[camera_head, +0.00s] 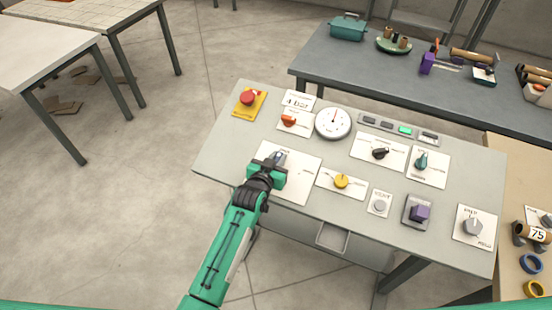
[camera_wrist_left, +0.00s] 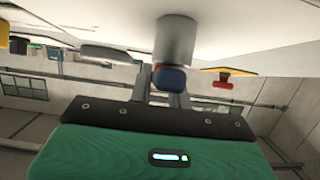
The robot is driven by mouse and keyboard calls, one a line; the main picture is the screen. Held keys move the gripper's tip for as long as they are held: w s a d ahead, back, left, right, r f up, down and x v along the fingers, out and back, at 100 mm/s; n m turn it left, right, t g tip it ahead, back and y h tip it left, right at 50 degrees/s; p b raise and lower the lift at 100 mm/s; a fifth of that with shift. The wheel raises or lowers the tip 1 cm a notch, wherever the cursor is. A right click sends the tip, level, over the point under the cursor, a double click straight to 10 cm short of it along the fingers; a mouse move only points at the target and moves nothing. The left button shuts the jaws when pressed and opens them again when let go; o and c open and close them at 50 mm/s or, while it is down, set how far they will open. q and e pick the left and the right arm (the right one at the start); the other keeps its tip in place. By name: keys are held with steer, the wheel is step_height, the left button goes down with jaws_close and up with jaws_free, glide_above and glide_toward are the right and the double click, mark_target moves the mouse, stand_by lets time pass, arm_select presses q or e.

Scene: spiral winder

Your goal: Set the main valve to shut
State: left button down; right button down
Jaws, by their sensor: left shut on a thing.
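My left gripper (camera_head: 270,172) is over the front left of the sloping grey panel (camera_head: 225,150), shut on a grey knob with a blue end (camera_head: 281,157). The knob sits on a white plate (camera_head: 308,163); its lettering is too small to read, so I cannot confirm it is the main valve. In the left wrist view the knob's grey cylinder (camera_wrist_left: 176,40) stands out from the panel, its blue end between my fingers (camera_wrist_left: 166,88). The gripper hides much of the knob and plate in the head view, so its setting is unclear. My right gripper is out of view.
Close by are a red button (camera_head: 249,97) on yellow, an orange knob (camera_head: 289,121), a round gauge (camera_head: 333,122) and a yellow knob (camera_head: 341,181). Black, teal, purple and grey controls fill the panel's right. A cluttered dark table (camera_head: 345,75) stands behind.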

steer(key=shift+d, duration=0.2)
arm_select(q)
steer(key=c, duration=1.3)
jaws_free()
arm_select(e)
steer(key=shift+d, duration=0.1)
arm_select(q)
steer(key=shift+s+a, duration=0.25)
steer(key=shift+s, duration=0.25)
steer(key=b+v, duration=0.3)
steer(key=v, duration=0.9)
steer(key=shift+s+a+r, duration=0.1)
steer(key=shift+s+r, duration=0.1)
steer(key=shift+s, duration=0.15)
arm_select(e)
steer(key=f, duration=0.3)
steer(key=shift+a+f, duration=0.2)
arm_select(q)
steer(key=shift+f, duration=0.1)
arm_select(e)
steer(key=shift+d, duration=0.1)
